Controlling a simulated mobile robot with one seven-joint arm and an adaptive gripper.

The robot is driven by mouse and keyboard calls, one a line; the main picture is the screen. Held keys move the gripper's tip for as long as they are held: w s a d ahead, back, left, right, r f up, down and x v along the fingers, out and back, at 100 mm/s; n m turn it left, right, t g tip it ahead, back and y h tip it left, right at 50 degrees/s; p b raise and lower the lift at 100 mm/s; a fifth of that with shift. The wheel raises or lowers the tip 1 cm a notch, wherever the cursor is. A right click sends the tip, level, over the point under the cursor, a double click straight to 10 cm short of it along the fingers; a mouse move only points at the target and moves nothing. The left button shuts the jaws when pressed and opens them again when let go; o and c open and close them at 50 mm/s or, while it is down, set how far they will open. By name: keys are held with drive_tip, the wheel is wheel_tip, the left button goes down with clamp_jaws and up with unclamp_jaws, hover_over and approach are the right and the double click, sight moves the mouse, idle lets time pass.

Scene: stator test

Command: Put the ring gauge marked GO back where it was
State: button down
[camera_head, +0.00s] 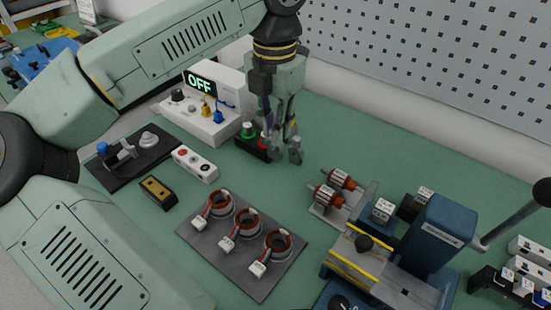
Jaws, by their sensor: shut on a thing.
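My gripper (287,156) is pointing down over the bench, just right of a small dark stand (243,144). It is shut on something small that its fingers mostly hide. I cannot tell what the held thing is or read any GO mark. A green piece (248,131) with a greyish top is on the stand. A red piece (264,142) is beside it, partly behind the near finger. I cannot tell whether the fingers touch the stand.
Behind the stand is a white tester (215,122) reading OFF. In front are a grey plate (243,277) with wound stators and a white button box (195,164). Two copper rotors (335,188) and a blue press (440,232) stand right. Green bench is clear right of my gripper.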

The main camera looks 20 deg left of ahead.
sight(275, 158)
drive_tip(key=shift+s+f+p, duration=0.1)
drive_tip(key=shift+f+p, duration=0.45)
drive_tip(key=shift+f, duration=3.4)
drive_tip(key=c, duration=1.6)
unclamp_jaws()
drive_tip(key=shift+o, duration=0.2)
wheel_tip(275, 158, up, 12)
drive_tip(key=shift+r+b, duration=0.2)
drive_tip(key=shift+b, duration=0.6)
